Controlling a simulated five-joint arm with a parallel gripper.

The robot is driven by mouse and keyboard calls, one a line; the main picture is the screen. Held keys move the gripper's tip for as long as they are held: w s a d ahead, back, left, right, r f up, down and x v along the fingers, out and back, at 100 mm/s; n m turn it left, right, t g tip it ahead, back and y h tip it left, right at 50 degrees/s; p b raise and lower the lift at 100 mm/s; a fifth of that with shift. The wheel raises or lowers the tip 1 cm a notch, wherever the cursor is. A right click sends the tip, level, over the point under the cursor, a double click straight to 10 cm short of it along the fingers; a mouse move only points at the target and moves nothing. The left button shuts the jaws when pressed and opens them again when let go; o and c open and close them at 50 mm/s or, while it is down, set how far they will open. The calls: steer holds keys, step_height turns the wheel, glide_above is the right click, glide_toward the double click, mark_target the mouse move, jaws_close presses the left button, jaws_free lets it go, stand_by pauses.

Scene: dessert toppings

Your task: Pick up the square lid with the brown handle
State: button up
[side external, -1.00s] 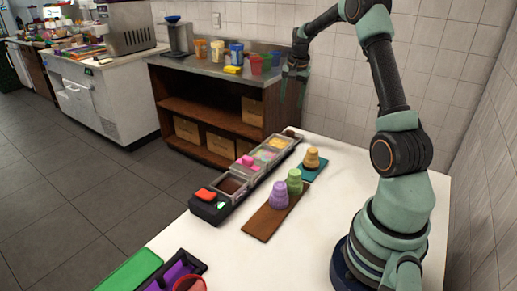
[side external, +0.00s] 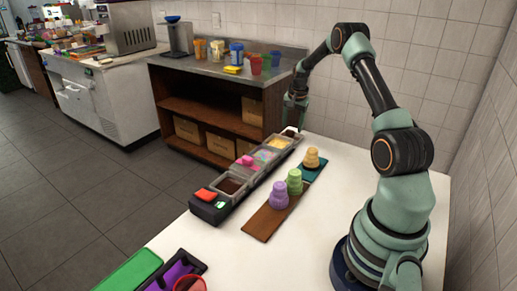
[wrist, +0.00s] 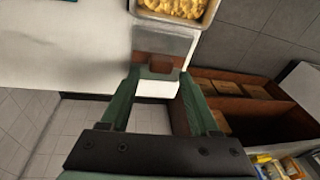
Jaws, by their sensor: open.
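The square lid (wrist: 172,38) is a greyish, see-through plate with a brown handle (wrist: 160,67) at its near side in the wrist view. In the side external view the lid (side external: 291,133) shows only partly, at the far end of the topping row, under my gripper. My gripper (wrist: 160,74) is open, with one green finger on each side of the handle in the wrist view. I cannot tell whether the fingertips touch the handle or are still above it. In the side external view my gripper (side external: 293,123) is low over the table's far edge.
A tub of yellow topping (wrist: 208,15) sits directly beside the lid. The black topping rack (side external: 207,212) runs along the left edge of the white table (side external: 345,165). A wooden shelf unit (side external: 200,107) stands beyond the table.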

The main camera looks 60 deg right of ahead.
steer(key=shift+x, duration=1.25)
jaws_close()
steer(key=shift+r, duration=0.1)
